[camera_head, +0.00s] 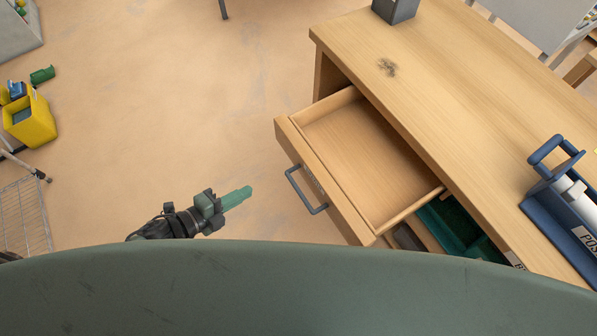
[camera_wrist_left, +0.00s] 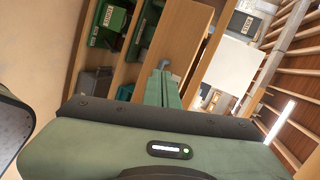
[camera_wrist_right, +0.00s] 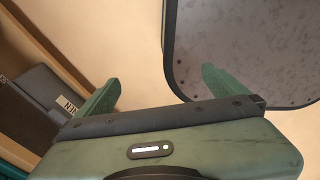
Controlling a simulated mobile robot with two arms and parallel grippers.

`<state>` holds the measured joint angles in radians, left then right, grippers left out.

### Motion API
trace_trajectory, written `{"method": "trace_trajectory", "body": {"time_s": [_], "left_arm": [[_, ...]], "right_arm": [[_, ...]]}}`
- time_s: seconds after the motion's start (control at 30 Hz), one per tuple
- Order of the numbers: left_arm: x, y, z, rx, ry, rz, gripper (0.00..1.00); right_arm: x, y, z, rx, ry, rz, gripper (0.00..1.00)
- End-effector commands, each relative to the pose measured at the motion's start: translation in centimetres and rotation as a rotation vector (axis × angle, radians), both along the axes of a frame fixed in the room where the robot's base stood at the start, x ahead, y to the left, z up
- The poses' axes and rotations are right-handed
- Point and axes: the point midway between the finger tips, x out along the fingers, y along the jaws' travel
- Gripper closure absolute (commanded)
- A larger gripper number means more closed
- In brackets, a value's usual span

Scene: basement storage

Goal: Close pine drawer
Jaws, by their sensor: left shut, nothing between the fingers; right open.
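The pine drawer (camera_head: 360,165) is pulled out of the wooden desk (camera_head: 450,90), and its inside looks empty. Its front carries a blue-grey bar handle (camera_head: 305,192). My left gripper (camera_head: 246,193) is shut and empty, to the left of the drawer front, its fingers pointing toward the handle with a gap between them in the picture. In the left wrist view the closed fingers (camera_wrist_left: 162,78) show in front of a wooden panel. My right gripper (camera_wrist_right: 160,86) is open and empty; it is hidden in the head view.
Green bins (camera_head: 455,225) sit in the desk below the drawer. A blue caddy (camera_head: 560,195) and a grey box (camera_head: 395,8) stand on the desktop. A yellow bucket (camera_head: 35,122) and a wire basket (camera_head: 25,215) are at far left. The floor left of the drawer is clear.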

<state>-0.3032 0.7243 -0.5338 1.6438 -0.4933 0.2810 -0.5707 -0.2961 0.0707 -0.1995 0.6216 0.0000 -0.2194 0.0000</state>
Motion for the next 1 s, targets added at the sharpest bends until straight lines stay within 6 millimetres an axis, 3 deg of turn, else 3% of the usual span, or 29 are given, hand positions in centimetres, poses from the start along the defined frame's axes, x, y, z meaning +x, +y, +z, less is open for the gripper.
{"method": "trace_trajectory", "body": {"time_s": [0.1, 0.27, 0.47, 0.77, 1.0], "left_arm": [[-1.7, -2.6, 2.5, 0.023, -0.108, -0.158, 1.0], [-2.2, -4.0, 3.8, 0.03, -0.154, -0.219, 1.0], [-0.4, -6.3, 3.2, 0.027, -0.157, -0.215, 1.0], [3.2, -11.3, 1.1, 0.028, -0.153, -0.213, 1.0], [5.1, -13.9, 1.0, 0.027, -0.152, -0.213, 1.0]], "right_arm": [[0.0, -0.1, -1.0, -0.001, 0.001, 0.0, 0.0], [-0.1, -0.4, -0.9, -0.005, 0.002, 0.002, 0.0], [-0.4, -0.9, -0.3, -0.011, 0.006, 0.004, 0.0], [-0.6, -1.0, 0.4, -0.013, 0.009, 0.004, 0.0], [-0.6, -1.0, 1.2, -0.013, 0.009, 0.004, 0.0]]}}
